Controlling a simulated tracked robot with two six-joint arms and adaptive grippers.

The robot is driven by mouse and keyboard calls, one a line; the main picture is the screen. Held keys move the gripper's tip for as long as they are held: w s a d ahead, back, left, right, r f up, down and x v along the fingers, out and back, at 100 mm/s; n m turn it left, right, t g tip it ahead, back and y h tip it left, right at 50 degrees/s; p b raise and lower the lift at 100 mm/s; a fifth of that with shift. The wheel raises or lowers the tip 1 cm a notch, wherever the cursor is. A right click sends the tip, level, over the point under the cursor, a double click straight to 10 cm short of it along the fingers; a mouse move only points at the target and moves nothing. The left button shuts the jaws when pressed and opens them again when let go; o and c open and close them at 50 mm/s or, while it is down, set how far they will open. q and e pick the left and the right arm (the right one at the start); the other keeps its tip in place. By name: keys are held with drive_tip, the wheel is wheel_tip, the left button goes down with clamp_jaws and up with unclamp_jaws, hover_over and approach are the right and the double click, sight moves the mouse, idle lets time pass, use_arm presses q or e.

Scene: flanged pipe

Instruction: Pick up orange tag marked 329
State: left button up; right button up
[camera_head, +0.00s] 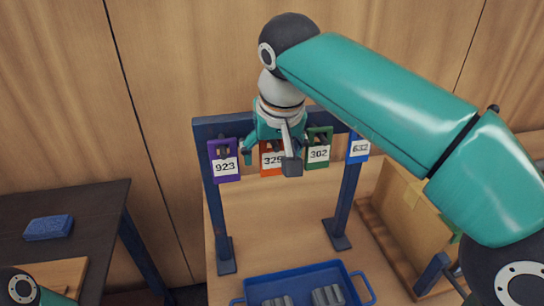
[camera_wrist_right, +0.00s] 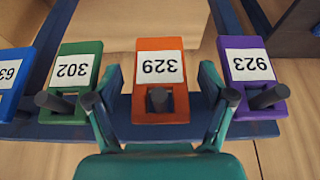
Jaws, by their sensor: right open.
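The orange tag marked 329 (camera_wrist_right: 158,65) hangs on a peg of the blue rack. In the right wrist view it is upside down and centred between the spread fingers of my right gripper (camera_wrist_right: 160,98). The gripper is open, with one finger on each side of the tag, and holds nothing. In the head view the orange tag (camera_head: 268,170) is partly hidden behind my right gripper (camera_head: 271,160). My left gripper is out of view; only part of my left arm shows at the lower left.
The purple tag 923 (camera_head: 224,160) and green tag 302 (camera_head: 318,148) hang close on either side; the blue tag 632 (camera_head: 358,148) hangs further right. A blue tray (camera_head: 310,271) with grey parts stands below.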

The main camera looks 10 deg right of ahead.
drive_tip(key=shift+c, duration=0.3)
drive_tip(key=c, duration=1)
drive_tip(key=shift+r+p, duration=0.25)
drive_tip(key=shift+p, duration=0.05)
